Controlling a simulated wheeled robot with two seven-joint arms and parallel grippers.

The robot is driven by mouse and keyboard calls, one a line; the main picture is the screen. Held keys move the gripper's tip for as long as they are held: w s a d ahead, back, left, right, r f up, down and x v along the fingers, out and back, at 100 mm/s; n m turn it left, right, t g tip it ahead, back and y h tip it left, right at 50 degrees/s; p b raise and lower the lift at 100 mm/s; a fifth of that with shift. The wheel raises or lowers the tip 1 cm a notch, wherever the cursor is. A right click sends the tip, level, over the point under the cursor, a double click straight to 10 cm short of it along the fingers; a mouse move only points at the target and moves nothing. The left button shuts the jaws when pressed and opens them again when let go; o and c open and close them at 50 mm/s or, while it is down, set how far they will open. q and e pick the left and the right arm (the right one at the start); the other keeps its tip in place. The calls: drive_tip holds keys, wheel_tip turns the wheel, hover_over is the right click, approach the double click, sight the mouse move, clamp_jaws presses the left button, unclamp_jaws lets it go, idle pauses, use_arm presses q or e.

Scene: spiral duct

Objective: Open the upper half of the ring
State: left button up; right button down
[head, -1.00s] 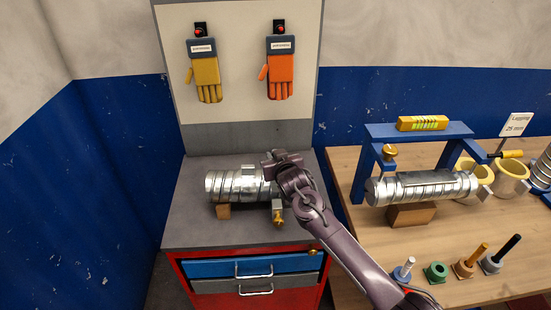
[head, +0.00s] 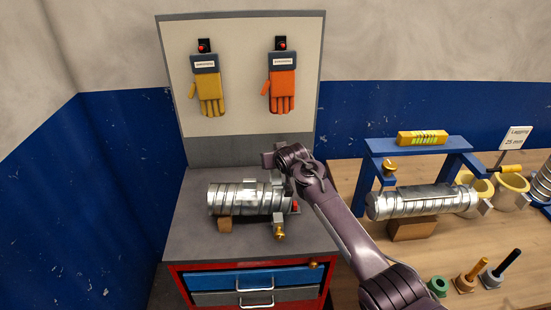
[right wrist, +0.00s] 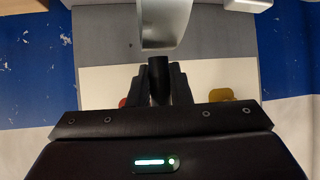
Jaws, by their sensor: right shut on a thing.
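A silver spiral duct (head: 232,198) lies on a grey cabinet top, on a wooden block. The ring's metal clamp part (head: 279,217) with a brass knob (head: 279,232) shows at the duct's right front. My right gripper (head: 270,158) is behind and above the duct's right end, and its wrist hides part of the ring. In the right wrist view, the gripper (right wrist: 158,85) is shut on a black handle (right wrist: 158,72), which meets a silver metal piece (right wrist: 163,22), seemingly the ring's upper half. My left gripper is not in view.
The grey cabinet top (head: 190,240) is clear at front left. A backboard with a yellow glove (head: 209,88) and an orange glove (head: 282,90) stands behind. On the wooden bench at right are another duct (head: 415,201) under a blue frame (head: 418,146), cups and small pegs.

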drive_tip(key=c, duration=1.3)
unclamp_jaws()
drive_tip(key=shift+s, duration=0.1)
drive_tip(key=shift+b+v, duration=1.05)
drive_tip(key=shift+v, duration=2.75)
